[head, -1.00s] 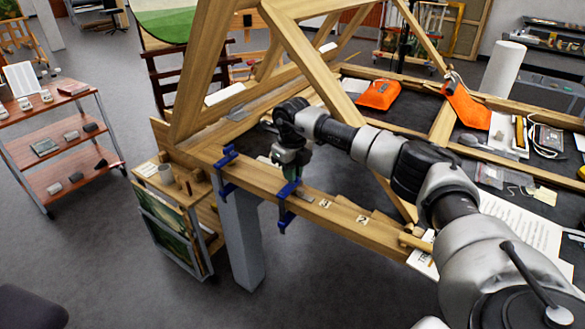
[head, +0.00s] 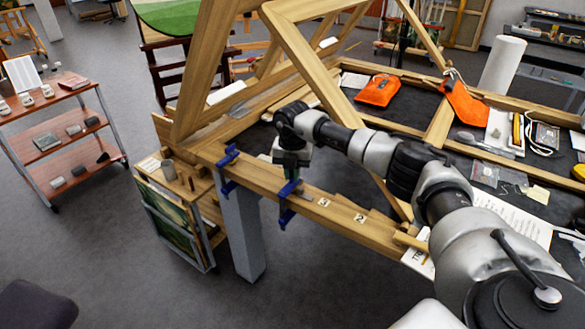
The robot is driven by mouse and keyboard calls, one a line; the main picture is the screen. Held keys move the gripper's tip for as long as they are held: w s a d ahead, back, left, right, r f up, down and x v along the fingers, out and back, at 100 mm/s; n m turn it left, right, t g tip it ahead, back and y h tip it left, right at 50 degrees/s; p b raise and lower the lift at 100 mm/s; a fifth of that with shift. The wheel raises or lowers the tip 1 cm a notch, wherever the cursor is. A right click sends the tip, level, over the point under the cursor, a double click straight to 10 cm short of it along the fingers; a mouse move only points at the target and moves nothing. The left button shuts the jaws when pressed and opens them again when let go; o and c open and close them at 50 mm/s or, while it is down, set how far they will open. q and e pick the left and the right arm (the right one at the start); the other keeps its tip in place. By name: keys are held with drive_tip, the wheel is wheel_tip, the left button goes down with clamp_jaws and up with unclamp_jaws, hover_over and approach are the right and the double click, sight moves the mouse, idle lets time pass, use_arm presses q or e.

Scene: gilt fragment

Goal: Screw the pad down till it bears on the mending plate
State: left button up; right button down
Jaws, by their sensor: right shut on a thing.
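My right gripper (head: 290,174) points down at the top of a blue clamp (head: 287,206), above the front wooden beam (head: 335,216). It is shut on the clamp's upper end, which looks like its screw; the fingers hide the grip itself. The clamp's lower part hangs below the beam's front edge. A small grey metal strip, apparently the mending plate (head: 305,196), shows on the beam just right of the clamp. The pad is too small and hidden to tell whether it touches the plate. My left gripper is not in view.
A second blue clamp (head: 228,165) sits on the beam to the left. Slanted timbers (head: 310,62) rise behind my gripper. An orange pouch (head: 378,90) lies on the dark surface farther back. Open floor lies in front of the beam.

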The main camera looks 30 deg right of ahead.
drive_tip(key=m+p, duration=0.1)
drive_tip(key=m, duration=0.2)
drive_tip(key=m+p, duration=0.2)
drive_tip(key=m, duration=0.1)
drive_tip(key=shift+r+m, duration=0.2)
drive_tip(key=shift+m, duration=0.1)
drive_tip(key=m+p, duration=0.1)
drive_tip(key=m, duration=0.2)
drive_tip(key=shift+p, duration=0.35)
drive_tip(key=shift+w+d+m+p, duration=0.1)
drive_tip(key=shift+m+p, duration=0.7)
drive_tip(key=shift+m, duration=0.9)
drive_tip(key=shift+f, duration=0.1)
drive_tip(key=c, duration=1.2)
unclamp_jaws()
drive_tip(key=shift+f, duration=0.1)
